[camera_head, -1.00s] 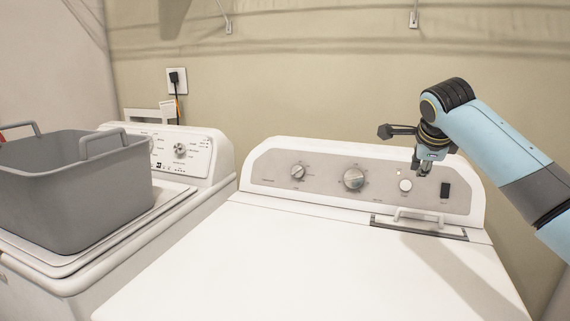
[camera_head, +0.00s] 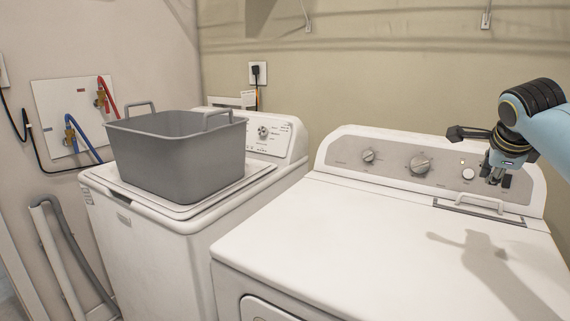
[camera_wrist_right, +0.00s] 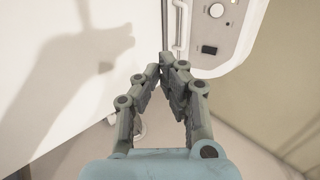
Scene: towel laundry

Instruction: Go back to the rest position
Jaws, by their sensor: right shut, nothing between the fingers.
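My right gripper (camera_head: 495,180) hangs in front of the right end of the dryer's control panel in the head view, above the machine's top. In the right wrist view its fingers (camera_wrist_right: 168,62) come together at the tips, with nothing held between them. My left gripper is not in view.
A white machine (camera_head: 370,235) with a knobbed panel (camera_head: 390,160) and a lint-door handle (camera_head: 482,200) stands below my right arm; its top is bare. A grey basket (camera_head: 165,165) sits on the washer (camera_head: 160,245) at left. Hoses and valves (camera_head: 75,130) are on the left wall.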

